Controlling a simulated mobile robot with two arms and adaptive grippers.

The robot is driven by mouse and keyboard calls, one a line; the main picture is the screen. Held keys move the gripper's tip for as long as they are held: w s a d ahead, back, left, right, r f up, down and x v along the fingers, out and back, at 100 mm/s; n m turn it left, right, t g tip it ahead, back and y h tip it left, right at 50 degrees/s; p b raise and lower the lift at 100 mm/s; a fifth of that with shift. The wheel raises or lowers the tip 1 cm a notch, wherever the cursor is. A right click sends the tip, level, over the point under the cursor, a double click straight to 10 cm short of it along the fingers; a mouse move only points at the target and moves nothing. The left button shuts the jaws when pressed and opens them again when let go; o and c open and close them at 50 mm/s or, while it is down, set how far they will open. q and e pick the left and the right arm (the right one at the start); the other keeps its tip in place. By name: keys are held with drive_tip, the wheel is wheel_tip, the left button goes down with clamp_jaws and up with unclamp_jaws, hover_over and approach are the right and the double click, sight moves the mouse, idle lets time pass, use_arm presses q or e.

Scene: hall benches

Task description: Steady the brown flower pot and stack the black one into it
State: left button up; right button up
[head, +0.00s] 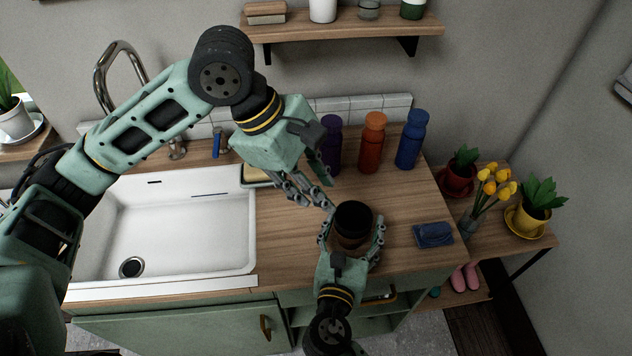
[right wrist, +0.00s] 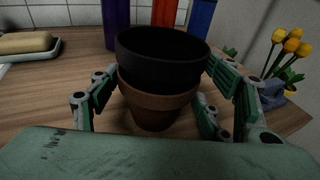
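The brown flower pot (right wrist: 155,108) stands upright on the wooden counter. The black pot (right wrist: 165,66) sits upright inside it, its upper part rising above the brown rim. In the head view the black pot (head: 352,217) hides most of the brown pot (head: 351,243). My right gripper (head: 352,236) has its fingers spread on both sides of the brown pot, with small gaps seeming to show; it looks open around it. My left gripper (head: 323,196) is above and to the left of the pots, fingers apart and empty, clear of the black pot.
A white sink (head: 185,225) lies to the left. Purple (head: 331,140), red (head: 372,142) and blue (head: 411,140) bottles stand behind the pots. A soap dish (right wrist: 28,50) sits behind, at the left. Counter between pots and cloth is clear.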

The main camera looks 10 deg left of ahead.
drive_tip(key=shift+o, duration=0.9)
